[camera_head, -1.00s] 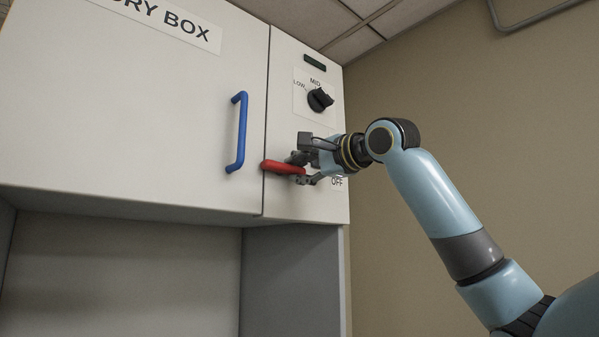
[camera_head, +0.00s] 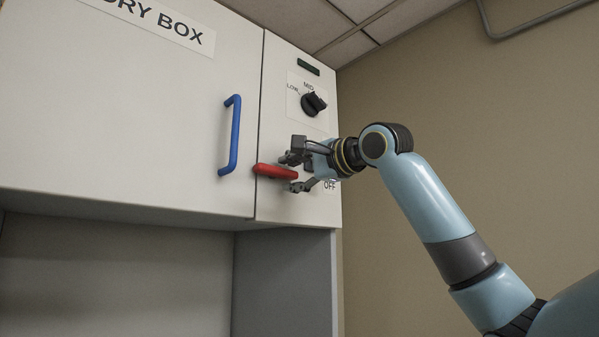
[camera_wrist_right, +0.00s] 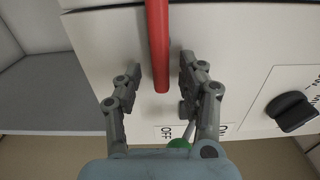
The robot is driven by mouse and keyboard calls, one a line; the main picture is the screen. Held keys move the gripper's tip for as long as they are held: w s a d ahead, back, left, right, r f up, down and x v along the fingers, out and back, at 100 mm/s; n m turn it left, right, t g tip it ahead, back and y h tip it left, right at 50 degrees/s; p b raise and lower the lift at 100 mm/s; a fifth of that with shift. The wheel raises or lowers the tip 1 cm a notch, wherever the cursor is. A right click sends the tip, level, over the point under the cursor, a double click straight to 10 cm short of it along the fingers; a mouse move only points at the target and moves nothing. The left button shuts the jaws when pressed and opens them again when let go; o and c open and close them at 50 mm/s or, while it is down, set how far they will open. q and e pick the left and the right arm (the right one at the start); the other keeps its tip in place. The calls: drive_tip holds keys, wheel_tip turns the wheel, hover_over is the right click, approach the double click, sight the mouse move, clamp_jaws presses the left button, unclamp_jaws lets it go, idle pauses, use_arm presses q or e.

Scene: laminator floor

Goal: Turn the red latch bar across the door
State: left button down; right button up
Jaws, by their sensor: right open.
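The red latch bar (camera_head: 275,172) lies nearly level on the panel right of the dry box door (camera_head: 120,110). Its left end reaches just across the seam onto the door's edge. My right gripper (camera_head: 293,173) is open at the bar's right end. In the right wrist view the bar (camera_wrist_right: 158,45) runs down from the top and its end lies between the open fingers of the gripper (camera_wrist_right: 160,78), with gaps on both sides. My left gripper is not in view.
A blue door handle (camera_head: 231,135) stands left of the bar. A black knob (camera_head: 313,103) sits above my right gripper; it also shows in the right wrist view (camera_wrist_right: 291,111). An OFF label is near the gripper. Open space lies below the cabinet and along the tan wall (camera_head: 480,140).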

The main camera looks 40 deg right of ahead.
drive_tip(key=s, duration=0.7)
drive_tip(key=shift+s+d, duration=0.2)
drive_tip(key=shift+d, duration=0.1)
drive_tip(key=shift+f, duration=0.15)
